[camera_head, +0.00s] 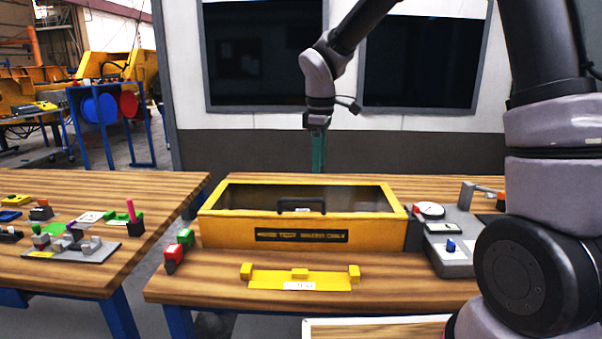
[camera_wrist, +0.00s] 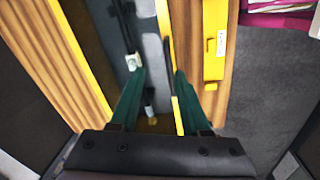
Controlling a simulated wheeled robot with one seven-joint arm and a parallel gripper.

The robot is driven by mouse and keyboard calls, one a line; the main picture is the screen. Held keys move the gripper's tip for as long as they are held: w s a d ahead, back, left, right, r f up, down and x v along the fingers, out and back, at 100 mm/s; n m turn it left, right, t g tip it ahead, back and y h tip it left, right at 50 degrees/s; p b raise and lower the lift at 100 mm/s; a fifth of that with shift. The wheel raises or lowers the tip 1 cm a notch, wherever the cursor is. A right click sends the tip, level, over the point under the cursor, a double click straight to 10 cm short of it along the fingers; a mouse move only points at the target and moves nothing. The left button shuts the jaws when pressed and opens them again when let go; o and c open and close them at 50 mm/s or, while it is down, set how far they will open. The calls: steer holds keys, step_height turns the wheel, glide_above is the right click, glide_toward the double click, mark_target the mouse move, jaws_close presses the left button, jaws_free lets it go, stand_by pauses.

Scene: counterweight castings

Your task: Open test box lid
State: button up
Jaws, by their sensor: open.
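The test box (camera_head: 300,234) is a long yellow box with a dark label on its front, standing on the wooden bench. Its lid (camera_head: 240,196) is a dark see-through panel in a yellow frame and looks closed. A black handle (camera_head: 301,203) stands near the lid's front edge. My gripper (camera_head: 318,168) points down, with its green fingers above the box's rear side in the head view. In the wrist view my gripper (camera_wrist: 158,75) is open, its two fingers apart and empty. A yellow edge of the box (camera_wrist: 169,60) shows between them. I cannot tell their exact height above the lid.
A yellow tray (camera_head: 300,278) lies on the bench in front of the box. A grey fixture with a dial (camera_head: 431,211) stands right of it, and red and green blocks (camera_head: 178,250) stand left. A second bench (camera_head: 75,280) at left holds several small parts.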

steer(key=s+d+r+m+t+y, duration=0.1)
steer(key=s+d+r+m+t, duration=0.2)
steer(key=s+d+r+m, duration=0.4)
steer(key=s+d+r+m+t+y, duration=0.1)
steer(key=s+d+r+m+t, duration=0.1)
steer(key=s+d+r+m, duration=0.6)
steer(key=s+d+m, duration=0.2)
steer(key=s+d, duration=0.1)
steer(key=d, duration=0.2)
steer(key=shift+m+t, duration=0.4)
steer(key=shift+s+d+r, duration=0.1)
steer(key=shift+s+d, duration=0.05)
steer(key=shift+s, duration=0.15)
steer(key=c, duration=0.4)
steer(key=shift+w+f, duration=0.1)
steer(key=shift+f, duration=0.1)
jaws_close()
steer(key=m+g+h, duration=0.2)
steer(key=m+g, duration=0.1)
steer(key=m, duration=3)
glide_toward(309, 214)
steer(key=s+r, duration=0.1)
steer(key=s, duration=0.3)
steer(key=x, duration=1)
steer(key=shift+w+r, duration=0.55)
steer(key=shift+r, duration=0.4)
steer(key=shift+w+r, duration=0.55)
steer(key=shift+r, duration=0.35)
